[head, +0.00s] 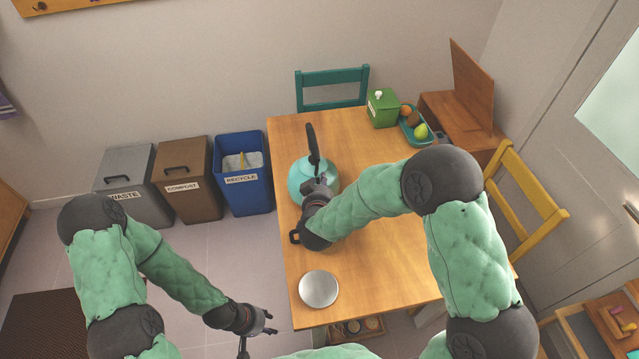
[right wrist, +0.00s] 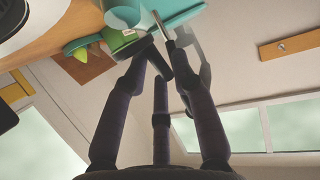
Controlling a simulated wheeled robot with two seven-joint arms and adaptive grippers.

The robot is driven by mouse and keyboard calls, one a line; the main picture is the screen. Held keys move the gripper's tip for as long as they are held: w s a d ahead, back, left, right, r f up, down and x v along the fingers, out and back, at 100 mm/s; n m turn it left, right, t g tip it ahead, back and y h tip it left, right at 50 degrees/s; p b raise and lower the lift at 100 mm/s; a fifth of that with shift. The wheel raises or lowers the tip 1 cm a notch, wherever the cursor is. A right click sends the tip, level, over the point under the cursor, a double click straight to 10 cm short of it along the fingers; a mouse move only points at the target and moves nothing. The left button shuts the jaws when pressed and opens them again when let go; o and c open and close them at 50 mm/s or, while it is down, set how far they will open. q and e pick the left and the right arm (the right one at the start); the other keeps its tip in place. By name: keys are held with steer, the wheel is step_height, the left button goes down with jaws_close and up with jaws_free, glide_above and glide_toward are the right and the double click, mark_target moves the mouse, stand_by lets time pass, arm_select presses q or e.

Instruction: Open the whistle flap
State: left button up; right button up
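A teal kettle (head: 300,178) stands on the left part of the wooden table, with a tall black handle (head: 312,143) rising above it. My right gripper (head: 318,184) is at the kettle's near side and covers part of its body. The whistle flap cannot be made out in the head view. My left gripper (head: 268,322) is open and empty, low beside the table's left edge.
A round metal lid-like disc (head: 319,289) lies on the near left of the table (head: 380,268). A green box (head: 382,112) and a teal tray (head: 410,134) with fruit stand at the back right. A teal chair (head: 332,90) and a yellow chair (head: 522,185) flank the table.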

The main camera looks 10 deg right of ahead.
jaws_close()
steer(key=g+p, duration=0.1)
steer(key=p, duration=0.2)
steer(key=w+g+p, duration=0.1)
steer(key=p, duration=0.3)
steer(key=shift+r, duration=0.25)
steer(key=shift+f+g+p, duration=0.2)
steer(key=shift+g+p, duration=0.1)
steer(key=shift+p, duration=0.2)
steer(key=shift+o, duration=1.5)
jaws_free()
